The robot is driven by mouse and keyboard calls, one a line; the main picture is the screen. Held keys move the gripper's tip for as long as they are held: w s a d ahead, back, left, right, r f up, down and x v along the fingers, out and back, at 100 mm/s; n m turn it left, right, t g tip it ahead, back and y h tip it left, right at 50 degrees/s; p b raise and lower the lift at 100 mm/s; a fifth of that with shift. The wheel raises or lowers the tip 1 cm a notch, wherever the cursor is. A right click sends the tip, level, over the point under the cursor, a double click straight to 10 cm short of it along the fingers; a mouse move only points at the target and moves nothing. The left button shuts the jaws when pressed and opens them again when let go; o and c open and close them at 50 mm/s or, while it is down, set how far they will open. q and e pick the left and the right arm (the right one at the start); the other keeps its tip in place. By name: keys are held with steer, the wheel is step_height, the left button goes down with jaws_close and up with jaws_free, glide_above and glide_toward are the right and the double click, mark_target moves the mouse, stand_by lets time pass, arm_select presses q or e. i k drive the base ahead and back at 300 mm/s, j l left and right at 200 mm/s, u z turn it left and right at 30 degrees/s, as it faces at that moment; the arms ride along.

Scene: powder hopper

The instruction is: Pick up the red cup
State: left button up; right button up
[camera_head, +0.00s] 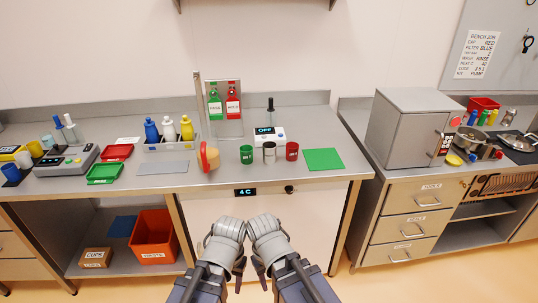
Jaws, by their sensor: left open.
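The red cup (292,151) stands upright on the grey bench, near its front edge. A metal cup (269,152) is just left of it, and a green cup (246,154) is further left. A flat green mat (323,159) lies to its right. My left gripper (238,266) is open, low in front of the bench and well short of the red cup. My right gripper (261,268) is close beside it at the same height; its jaws are too unclear to read. Both grippers are apart from the cups.
Behind the cups stands a device with an "OFF" display (266,136). A red and yellow object (208,157) stands left of the green cup. A bottle caddy (172,144) and trays are further left. A grey oven-like box (411,128) stands on the right counter.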

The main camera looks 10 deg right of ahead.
mark_target(291, 147)
steer(key=i+l+u, duration=0.15)
steer(key=l+u, duration=0.2)
steer(key=i+l+u, duration=0.1)
steer(key=l+u, duration=0.6)
steer(key=l, duration=0.15)
steer(key=i, duration=0.05)
